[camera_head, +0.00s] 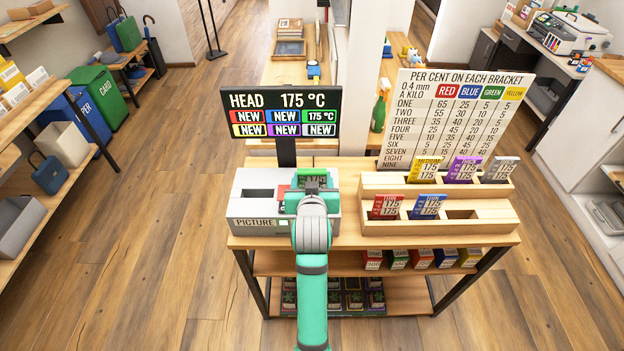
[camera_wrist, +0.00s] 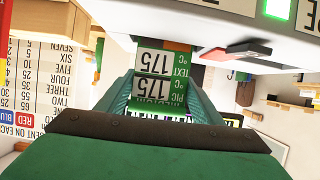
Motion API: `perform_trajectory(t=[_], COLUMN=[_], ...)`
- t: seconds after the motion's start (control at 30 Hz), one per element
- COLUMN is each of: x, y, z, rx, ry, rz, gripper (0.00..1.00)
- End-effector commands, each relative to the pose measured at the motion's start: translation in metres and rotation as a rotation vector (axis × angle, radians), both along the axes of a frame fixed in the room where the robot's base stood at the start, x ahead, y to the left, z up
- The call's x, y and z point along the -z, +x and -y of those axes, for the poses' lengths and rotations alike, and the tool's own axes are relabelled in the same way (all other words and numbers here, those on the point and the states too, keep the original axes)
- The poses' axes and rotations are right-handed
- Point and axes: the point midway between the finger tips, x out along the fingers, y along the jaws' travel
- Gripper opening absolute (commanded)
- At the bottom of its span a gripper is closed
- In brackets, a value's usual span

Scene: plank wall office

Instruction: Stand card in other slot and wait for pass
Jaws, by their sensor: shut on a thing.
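The green card (camera_head: 313,179) is held upright by my gripper (camera_head: 312,190) at the right part of the grey machine (camera_head: 243,208). The wrist view shows the green card (camera_wrist: 160,92) between the two fingers, with "175 °C" printed on it. I cannot tell whether its lower edge is in a slot, as my gripper hides that part. The machine's left slot (camera_head: 258,193) looks empty, above a "PICTURE" label with a small green-lit window. The screen (camera_head: 285,113) reads "HEAD 175 °C"; its green tile reads "175 °C" and the other tiles read "NEW".
Right of the machine, a wooden rack (camera_head: 400,228) holds red, blue, yellow, purple and grey cards; its front right slot (camera_head: 462,214) is empty. A percentage board (camera_head: 450,115) stands behind it. Small boxes (camera_head: 397,260) sit on the shelf below. The floor around the bench is clear.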

Motion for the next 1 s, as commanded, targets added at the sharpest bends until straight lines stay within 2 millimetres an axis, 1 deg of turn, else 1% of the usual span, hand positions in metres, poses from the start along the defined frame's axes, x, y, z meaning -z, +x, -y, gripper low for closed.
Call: perform_trajectory(t=[0.3,0.33,0.37,0.4,0.77,0.87,1.0], x=[0.001,0.002,0.002,0.001,-0.001,-0.004,-0.013], y=[0.0,0.0,0.0,0.0,-0.001,-0.01,-0.031], z=[0.0,0.0,0.0,0.0,0.0,0.0,0.0], rx=[0.0,0.0,0.0,0.0,0.0,0.0,0.0], ry=[0.0,0.0,0.0,0.0,0.0,0.0,0.0], rz=[0.001,0.0,0.001,0.001,0.002,0.003,0.003], gripper=[0.17,0.63,0.7,0.79,0.79,0.79,0.79])
